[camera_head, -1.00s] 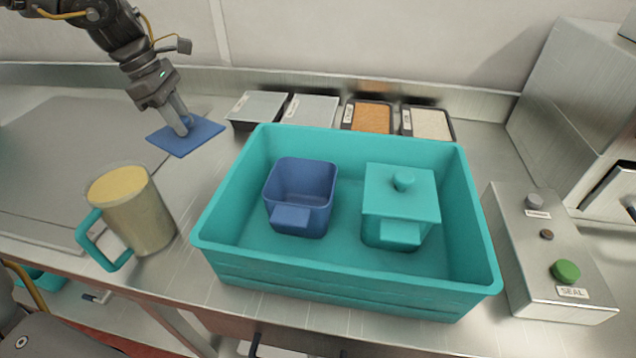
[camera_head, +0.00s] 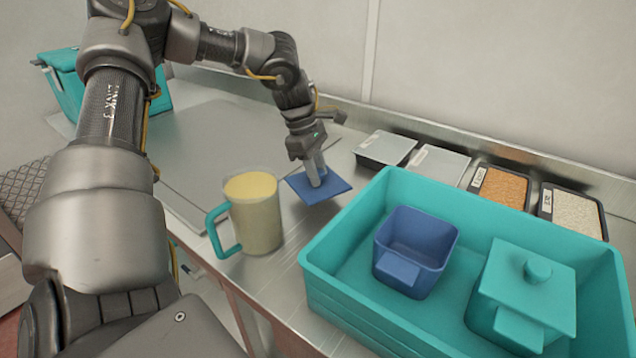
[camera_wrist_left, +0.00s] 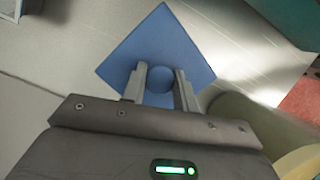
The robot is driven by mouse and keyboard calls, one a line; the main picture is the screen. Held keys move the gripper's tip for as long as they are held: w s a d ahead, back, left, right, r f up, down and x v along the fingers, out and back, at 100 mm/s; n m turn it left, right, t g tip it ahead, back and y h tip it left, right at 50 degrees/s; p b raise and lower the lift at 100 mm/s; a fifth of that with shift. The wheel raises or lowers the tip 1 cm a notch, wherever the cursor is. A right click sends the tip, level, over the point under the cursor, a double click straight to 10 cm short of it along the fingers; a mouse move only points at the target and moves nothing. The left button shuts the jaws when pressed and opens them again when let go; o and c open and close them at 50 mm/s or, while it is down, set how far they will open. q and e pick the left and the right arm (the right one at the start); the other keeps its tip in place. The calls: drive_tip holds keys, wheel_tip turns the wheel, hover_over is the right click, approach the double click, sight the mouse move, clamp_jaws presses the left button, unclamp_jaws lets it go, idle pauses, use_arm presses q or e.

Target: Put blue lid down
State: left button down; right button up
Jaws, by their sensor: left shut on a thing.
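The blue lid (camera_head: 334,188) is a flat square plate with a round knob. My left gripper (camera_head: 317,178) is shut on its knob. The lid is level, at or just above the metal counter, between the mug and the teal crate; I cannot tell whether it touches. In the left wrist view, the lid (camera_wrist_left: 150,45) fills the top middle, its knob between the fingers of my left gripper (camera_wrist_left: 160,80). The open blue pot (camera_head: 418,242) stands in the teal crate (camera_head: 345,306). My right gripper is not in view.
A mug (camera_head: 256,220) with a teal handle stands just left of the lid. A teal lidded pot (camera_head: 524,297) shares the crate. Several ingredient trays (camera_head: 500,187) line the back. A flat metal plate (camera_head: 200,150) lies behind the mug. Another teal container (camera_head: 68,85) is at far left.

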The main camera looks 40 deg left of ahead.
sight(304, 179)
use_arm(q)
drive_tip(key=shift+f, duration=1.9)
drive_tip(key=c, duration=1.1)
unclamp_jaws()
drive_tip(key=shift+r, duration=0.1)
drive_tip(key=v, duration=1.2)
